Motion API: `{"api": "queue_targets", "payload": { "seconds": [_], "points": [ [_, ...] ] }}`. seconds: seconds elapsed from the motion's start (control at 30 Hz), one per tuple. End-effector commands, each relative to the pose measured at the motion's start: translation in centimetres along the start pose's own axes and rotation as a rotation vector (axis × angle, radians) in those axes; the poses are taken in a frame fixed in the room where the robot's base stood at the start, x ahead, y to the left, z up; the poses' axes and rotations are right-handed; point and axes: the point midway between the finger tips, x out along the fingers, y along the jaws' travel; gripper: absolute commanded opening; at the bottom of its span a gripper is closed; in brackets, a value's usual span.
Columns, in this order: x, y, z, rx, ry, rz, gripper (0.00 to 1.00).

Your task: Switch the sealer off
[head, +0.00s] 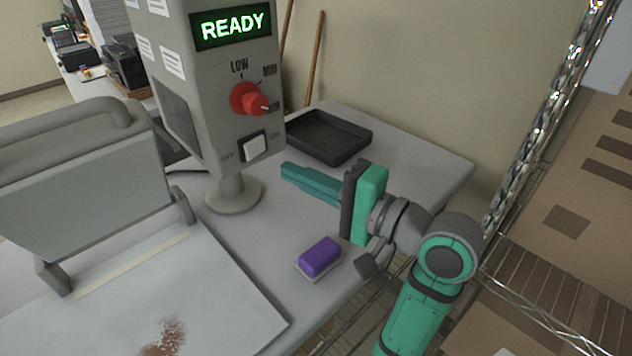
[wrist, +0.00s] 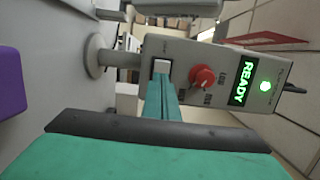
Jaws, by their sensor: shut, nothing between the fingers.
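The sealer's grey control box (head: 222,85) stands on a round foot, with a lit green READY display (head: 230,25). Below the display is a red knob (head: 250,98), its pointer toward the lower-right label, past MID. Under it is a white rocker switch (head: 255,146) between OFF on its left and ON on its right; I cannot tell which side is pressed. My gripper (head: 286,169) is shut and empty, its fingertips just below and right of the switch. In the wrist view the fingertips (wrist: 158,80) appear close to the switch (wrist: 161,66); contact is unclear.
The sealer's press lid (head: 85,190) stands raised at left over a pale plate (head: 190,290) with a brown smear. A purple-topped block (head: 320,256) lies on the table near my gripper. A black tray (head: 328,138) sits behind. Wire shelving (head: 545,110) stands right.

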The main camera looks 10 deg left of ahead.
Motion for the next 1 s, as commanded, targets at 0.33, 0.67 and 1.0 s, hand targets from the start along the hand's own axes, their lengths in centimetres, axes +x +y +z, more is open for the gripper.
{"api": "queue_targets", "payload": {
  "seconds": [0.33,0.67,1.0],
  "points": [
    [5.8,0.0,0.1,0.000,-0.002,0.000,0.00],
    [7.3,0.0,0.0,-0.001,0.000,0.000,0.00],
    [7.6,0.0,0.3,-0.001,-0.006,0.000,0.00]
  ]
}}
